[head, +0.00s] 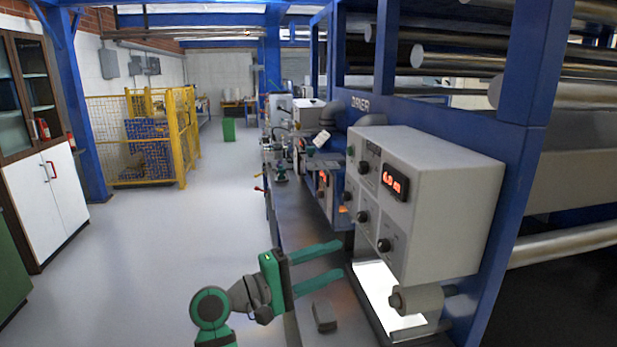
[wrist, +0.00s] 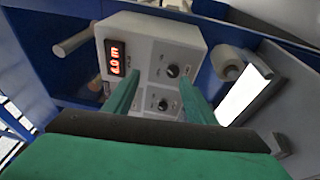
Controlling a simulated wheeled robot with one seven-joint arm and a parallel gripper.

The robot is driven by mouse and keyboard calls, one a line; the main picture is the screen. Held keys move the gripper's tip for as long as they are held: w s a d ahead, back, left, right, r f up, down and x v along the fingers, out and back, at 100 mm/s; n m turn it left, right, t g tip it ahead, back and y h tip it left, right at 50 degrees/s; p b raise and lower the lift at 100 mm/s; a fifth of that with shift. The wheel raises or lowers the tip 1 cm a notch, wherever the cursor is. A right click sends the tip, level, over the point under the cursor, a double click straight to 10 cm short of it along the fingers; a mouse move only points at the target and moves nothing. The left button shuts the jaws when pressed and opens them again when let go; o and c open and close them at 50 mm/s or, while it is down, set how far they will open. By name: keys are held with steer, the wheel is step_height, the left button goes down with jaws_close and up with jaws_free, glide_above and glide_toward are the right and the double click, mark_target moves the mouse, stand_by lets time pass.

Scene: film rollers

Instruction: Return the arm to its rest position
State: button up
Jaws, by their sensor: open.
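My gripper (head: 318,268) is green and stands open over the grey bench, with its two long fingers pointing right toward the grey control box (head: 440,190). Nothing is between the fingers. In the wrist view the two green fingers (wrist: 158,98) stand apart in front of the control box (wrist: 150,50), which has knobs and a red lit display. I cannot tell the exact gap between the fingertips and the box. My arm comes up from the bottom of the head view, left of the bench edge.
A small dark grey block (head: 324,316) lies on the bench below my gripper. A pale roll (head: 422,300) sits under the control box beside a bright lit panel (head: 378,290). The blue machine frame (head: 535,70) rises at right. Open floor (head: 170,240) lies left of the bench.

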step_height(320, 180, down, 22)
steer(key=s+n+t+y, duration=0.1)
steer(key=n+t+y, duration=0.4)
steer(key=t+y, duration=0.1)
steer(key=s+a+f+y, duration=0.2)
steer(key=s+f+y, duration=0.4)
steer(key=s+f, duration=0.8)
steer(key=s+a+f+m+y, duration=0.1)
steer(key=s+f+m+y, duration=0.15)
steer(key=s, duration=0.65)
steer(key=s+a+f+m+y, duration=0.15)
steer(key=s+f, duration=0.25)
steer(key=s, duration=0.4)
steer(key=s+r+m, duration=0.3)
steer(key=s+r, duration=0.1)
steer(key=s, duration=0.3)
steer(key=s+r+m+t, duration=0.1)
steer(key=s+r+m, duration=0.2)
steer(key=s, duration=0.5)
steer(key=shift+r+m+y, duration=0.4)
steer(key=shift+r, duration=0.35)
